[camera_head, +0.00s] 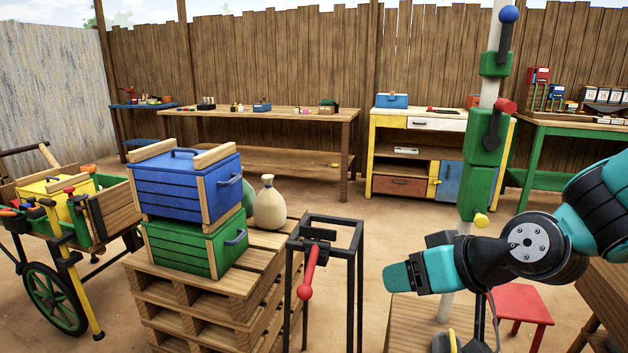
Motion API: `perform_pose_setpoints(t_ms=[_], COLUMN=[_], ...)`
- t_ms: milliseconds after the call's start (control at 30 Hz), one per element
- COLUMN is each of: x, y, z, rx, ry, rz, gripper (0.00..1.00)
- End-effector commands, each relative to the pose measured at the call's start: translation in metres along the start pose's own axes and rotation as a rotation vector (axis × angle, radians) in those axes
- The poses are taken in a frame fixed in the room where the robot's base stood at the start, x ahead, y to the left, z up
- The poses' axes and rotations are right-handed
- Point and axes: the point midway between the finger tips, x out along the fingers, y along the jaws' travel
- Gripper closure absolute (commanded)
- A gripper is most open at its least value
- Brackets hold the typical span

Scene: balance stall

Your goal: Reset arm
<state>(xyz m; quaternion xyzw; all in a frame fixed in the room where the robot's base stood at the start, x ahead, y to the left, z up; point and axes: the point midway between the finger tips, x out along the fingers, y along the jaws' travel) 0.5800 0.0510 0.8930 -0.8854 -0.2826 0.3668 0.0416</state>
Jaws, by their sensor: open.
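My arm, teal and black, reaches in from the right edge of the head view and is bent at a round bolted joint. Its end, my gripper (404,277), points left and slightly down in front of the pale post. It is seen side-on, the gap between its jaws does not show clearly, and nothing held is visible. It hangs in the air to the right of the black metal stand (345,226) with the red-handled lever (308,272), apart from it.
A blue crate (180,190) sits on a green crate (182,249) on stacked pallets (195,312), beside a sack (269,207). A post (489,95) with levers and a red stool (520,304) stand near my arm. A cart (115,210) is left; workbenches (270,114) line the fence.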

Motion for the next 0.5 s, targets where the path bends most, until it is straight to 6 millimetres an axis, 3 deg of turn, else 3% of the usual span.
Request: perform_pose_setpoints(t_ms=[33, 200, 467, 500], x=[-0.013, -0.056, -0.124, -0.136], y=[-0.021, -0.063, -0.09, -0.094], z=[0.009, 0.048, 0.096, 0.09], rx=[-0.022, -0.063, -0.116, -0.115], ry=[-0.08, -0.352, -0.663, -0.686], rz=[-0.036, -0.095, -0.08, -0.076], gripper=[0.4, 0.4, 0.4, 0.4])
